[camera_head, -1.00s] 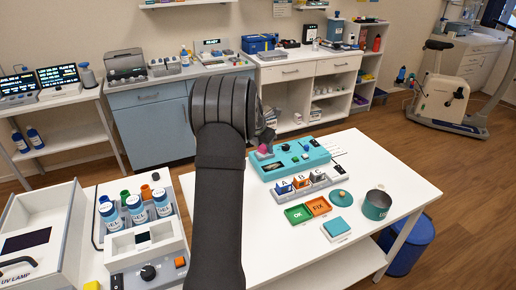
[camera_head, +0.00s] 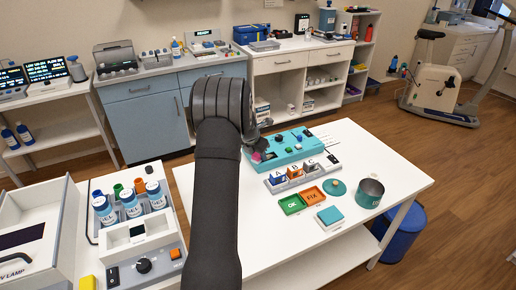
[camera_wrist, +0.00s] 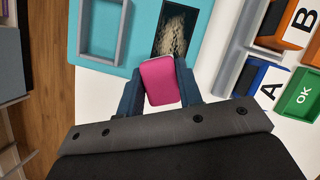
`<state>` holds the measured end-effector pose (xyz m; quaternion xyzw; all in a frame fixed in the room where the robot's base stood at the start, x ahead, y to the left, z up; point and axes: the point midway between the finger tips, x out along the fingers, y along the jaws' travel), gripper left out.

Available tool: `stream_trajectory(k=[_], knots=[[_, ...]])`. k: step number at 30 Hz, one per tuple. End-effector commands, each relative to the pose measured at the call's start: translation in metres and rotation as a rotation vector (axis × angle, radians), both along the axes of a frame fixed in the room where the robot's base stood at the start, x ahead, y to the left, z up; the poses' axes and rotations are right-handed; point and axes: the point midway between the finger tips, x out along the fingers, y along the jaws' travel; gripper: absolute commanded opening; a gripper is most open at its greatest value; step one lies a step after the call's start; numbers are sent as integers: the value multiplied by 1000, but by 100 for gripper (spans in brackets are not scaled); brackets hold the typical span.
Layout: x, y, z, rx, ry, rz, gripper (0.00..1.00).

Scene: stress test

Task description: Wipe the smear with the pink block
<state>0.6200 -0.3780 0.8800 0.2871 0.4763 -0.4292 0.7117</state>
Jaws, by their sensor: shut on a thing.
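My gripper (camera_wrist: 160,90) is shut on the pink block (camera_wrist: 160,82), with one finger on each side of it in the wrist view. In the head view the pink block (camera_head: 257,156) shows only as a small patch by the left end of the teal panel (camera_head: 290,152). The smear (camera_wrist: 176,30) is a pale, streaky patch on a dark rectangle set in the teal panel. The block's far edge is close to the smear's near end in the wrist view; I cannot tell whether they touch. In the head view my arm hides part of this area.
A grey-rimmed recess (camera_wrist: 101,30) lies left of the smear. Compartments lettered A, B and C (camera_head: 297,175), green OK and orange FIX trays (camera_head: 312,195), a teal lid (camera_head: 337,187) and a teal pot (camera_head: 369,192) stand on the white table (camera_head: 400,170).

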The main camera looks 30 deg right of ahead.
Motion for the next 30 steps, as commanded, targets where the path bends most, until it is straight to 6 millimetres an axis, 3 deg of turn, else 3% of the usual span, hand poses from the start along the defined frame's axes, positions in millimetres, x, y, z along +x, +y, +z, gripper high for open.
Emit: stream_trajectory(k=[24, 30], knots=[[-1, -77, -1, 0, 0, -3, 11], [0, -57, 0, -1, 0, 0, 11]])
